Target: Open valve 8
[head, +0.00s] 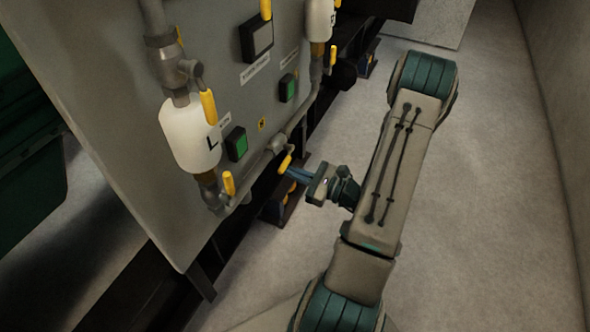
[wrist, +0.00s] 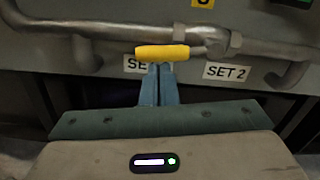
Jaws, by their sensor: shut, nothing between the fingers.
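A yellow valve handle (wrist: 162,51) lies level across the middle of the wrist view, on a grey pipe joint. It also shows in the head view (head: 285,163), on the low pipe of the panel. My gripper (wrist: 159,70) is shut and empty, its blue fingers pointing at the handle. The fingertips are just below the handle in the wrist view; I cannot tell whether they touch it. My gripper also shows in the head view (head: 288,171). No number 8 is readable on any valve.
The grey panel (head: 140,145) carries other yellow handles, such as one upper left (head: 208,107) and one lower left (head: 229,183). A "SET 2" label (wrist: 227,72) is right of the handle. The floor (head: 480,200) at right is clear.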

